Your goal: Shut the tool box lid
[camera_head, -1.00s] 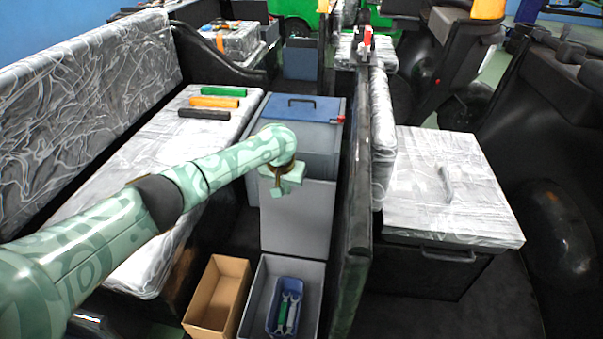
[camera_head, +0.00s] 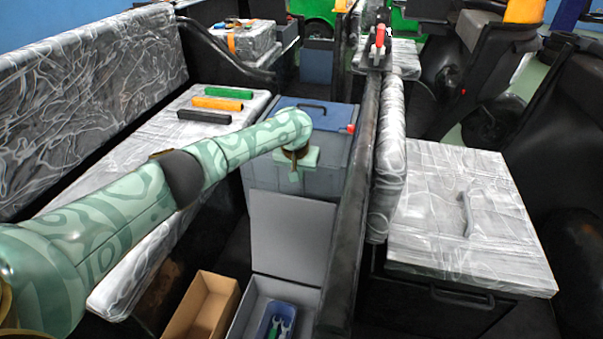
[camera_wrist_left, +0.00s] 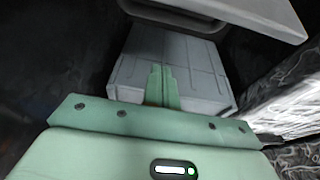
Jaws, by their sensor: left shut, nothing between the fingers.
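The tool box is the low grey box (camera_head: 240,322) on the floor. Its flat grey lid (camera_head: 292,238) stands upright and open at its far side. A blue tray (camera_head: 264,325) with wrenches (camera_head: 280,328) lies inside. My left gripper (camera_head: 295,175) hangs just above and beyond the lid's top edge in the head view, fingers shut and empty. I cannot tell if it touches the lid. In the left wrist view the shut fingers (camera_wrist_left: 161,85) appear in front of a grey box-like surface (camera_wrist_left: 165,50). My right gripper is not in view.
A larger grey bin with a blue top (camera_head: 302,112) stands behind the lid. A brown open box (camera_head: 205,305) is left of the tool box. A dark partition (camera_head: 352,225) runs along the right, and a padded bench (camera_head: 170,150) along the left.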

